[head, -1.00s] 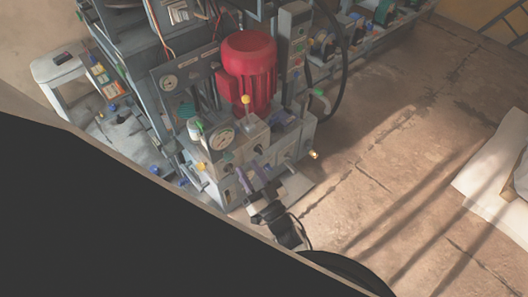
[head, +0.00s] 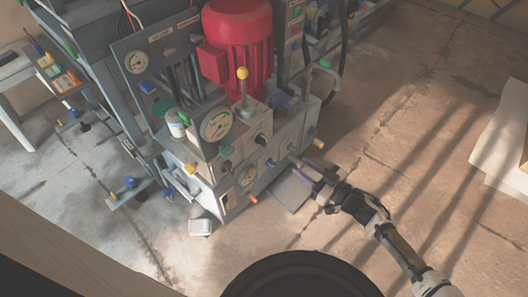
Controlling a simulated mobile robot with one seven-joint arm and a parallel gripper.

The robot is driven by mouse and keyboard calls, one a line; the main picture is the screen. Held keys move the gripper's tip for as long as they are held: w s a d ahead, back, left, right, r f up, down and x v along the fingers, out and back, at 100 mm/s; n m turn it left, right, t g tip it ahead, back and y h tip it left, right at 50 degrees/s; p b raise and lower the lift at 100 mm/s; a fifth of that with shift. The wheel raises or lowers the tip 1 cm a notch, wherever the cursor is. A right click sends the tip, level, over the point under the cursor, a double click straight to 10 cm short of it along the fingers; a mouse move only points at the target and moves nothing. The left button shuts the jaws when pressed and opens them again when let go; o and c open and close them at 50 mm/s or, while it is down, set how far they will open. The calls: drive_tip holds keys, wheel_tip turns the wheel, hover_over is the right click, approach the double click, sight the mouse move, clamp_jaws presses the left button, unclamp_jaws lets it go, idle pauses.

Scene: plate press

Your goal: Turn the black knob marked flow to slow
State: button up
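The press's hydraulic unit (head: 285,150) stands in the middle of the head view, a grey block with valves, gauges and small knobs. A black knob (head: 261,140) sticks out of its front face, and another dark knob (head: 226,165) sits lower left, under the large gauge. The lettering is too small to read, so I cannot tell which one is marked flow. My gripper (head: 301,170) is at the lower right of the block, its two purple-tipped fingers apart and pointing toward it. Nothing shows between the fingers, and they look clear of both knobs.
A red motor (head: 238,45) and a yellow-topped lever (head: 243,88) rise above the block. A round gauge (head: 215,125), a yellow knob (head: 190,169) and an orange knob (head: 253,199) are nearby.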

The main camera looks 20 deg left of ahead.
sight(266, 142)
drive_tip(key=x, duration=0.4)
drive_tip(key=b+x, duration=0.1)
drive_tip(key=x, duration=0.4)
drive_tip(key=b+x, duration=0.1)
drive_tip(key=x, duration=0.4)
drive_tip(key=shift+f, duration=0.35)
drive_tip(key=shift+c, duration=0.2)
clamp_jaws()
